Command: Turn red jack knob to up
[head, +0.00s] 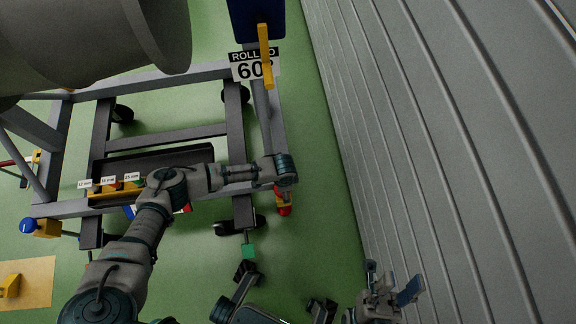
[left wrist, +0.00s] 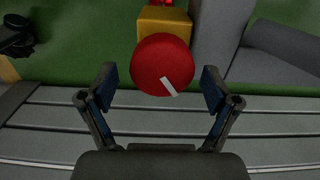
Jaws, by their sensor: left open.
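The red jack knob (head: 284,210) shows in the head view just below the end of my left arm, at the lower right corner of the grey stand. In the left wrist view the round red knob (left wrist: 162,62) faces me, with a white mark slanting to its lower right edge. It sits on a yellow block (left wrist: 165,22). My left gripper (left wrist: 160,88) is open, its fingers on either side of the knob's lower part with gaps on both sides. My right gripper (head: 390,287) is at the lower right of the head view, open and empty.
The grey wheeled stand (head: 212,72) fills the upper left, with a "ROLL TO 60°" sign (head: 255,66). A blue knob on a yellow block (head: 42,228) is at the left. A ribbed grey wall (head: 430,130) rises on the right. Green floor (head: 330,230) is clear between.

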